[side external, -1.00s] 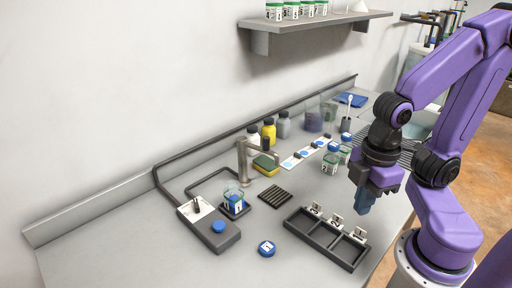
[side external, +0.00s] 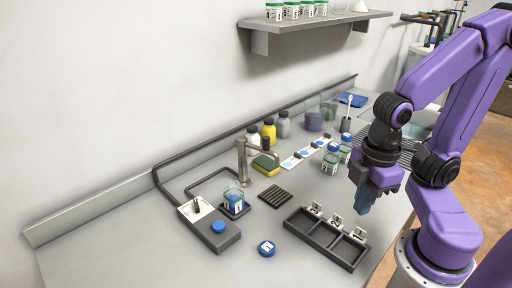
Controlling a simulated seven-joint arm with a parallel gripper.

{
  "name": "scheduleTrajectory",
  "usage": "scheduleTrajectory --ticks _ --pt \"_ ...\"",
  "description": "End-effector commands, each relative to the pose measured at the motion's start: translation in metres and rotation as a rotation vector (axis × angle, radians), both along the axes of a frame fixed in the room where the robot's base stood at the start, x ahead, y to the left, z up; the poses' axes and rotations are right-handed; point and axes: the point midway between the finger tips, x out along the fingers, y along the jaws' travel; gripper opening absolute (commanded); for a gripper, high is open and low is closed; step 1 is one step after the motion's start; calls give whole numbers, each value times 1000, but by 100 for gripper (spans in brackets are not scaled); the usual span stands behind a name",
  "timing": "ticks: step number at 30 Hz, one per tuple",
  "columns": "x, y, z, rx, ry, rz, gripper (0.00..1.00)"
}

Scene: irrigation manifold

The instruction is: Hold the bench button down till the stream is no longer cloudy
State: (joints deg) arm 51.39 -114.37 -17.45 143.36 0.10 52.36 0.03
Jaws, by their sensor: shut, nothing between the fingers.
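The bench button (side external: 218,226) is a blue round cap on a dark grey box (side external: 228,240) at the left of the bench. Nothing touches it. A metal tap (side external: 242,160) stands behind it, and a clear jar (side external: 234,190) with a blue and white label sits on a dark square pad near the tap. I cannot make out a stream or its cloudiness at this size. My gripper (side external: 364,207) is shut and empty, pointing down above the bench's right part, well right of the button.
A dark tray (side external: 326,238) with white numbered tags lies between my gripper and the button. A blue numbered lid (side external: 267,248) and a ribbed dark mat (side external: 275,197) lie nearby. Bottles (side external: 268,131), a sponge (side external: 264,165) and jars (side external: 330,163) stand behind. The front left bench is clear.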

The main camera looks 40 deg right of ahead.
Motion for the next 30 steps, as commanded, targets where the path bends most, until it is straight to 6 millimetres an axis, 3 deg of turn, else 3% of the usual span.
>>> scheduleTrajectory --ticks 8,14,20,24,30 --pt "1 2 0 7 0 -8 0" --pt "21 35 -4 103 0 -133 0" --pt "74 94 -11 302 -21 -407 0" --pt "123 126 -17 442 -56 -619 0" --pt "199 150 -25 623 -130 -913 0"
